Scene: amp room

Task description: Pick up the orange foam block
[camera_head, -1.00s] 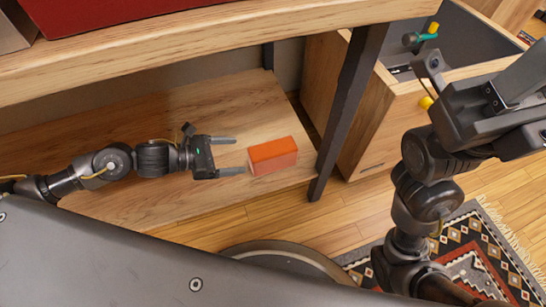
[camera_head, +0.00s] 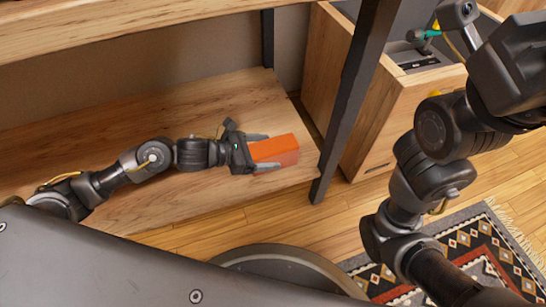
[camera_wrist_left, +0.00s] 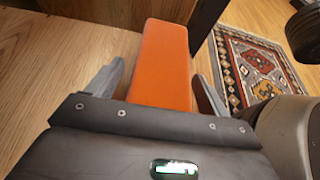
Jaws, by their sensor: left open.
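The orange foam block (camera_head: 277,150) lies on the lower wooden shelf (camera_head: 120,130), near the shelf's right end. My left gripper (camera_head: 269,151) is open, with one finger on each side of the block's near end. In the left wrist view the block (camera_wrist_left: 162,65) stands between the two fingers (camera_wrist_left: 158,88), and a gap shows on the left side. Whether the right finger touches it I cannot tell. The block's nearest end is hidden behind the gripper body. My right arm is at the right of the head view; its fingertips are not clearly seen.
A dark metal post (camera_head: 350,100) stands just right of the block. A wooden upper shelf (camera_head: 130,45) runs above my left arm. A patterned rug (camera_head: 470,255) lies on the floor.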

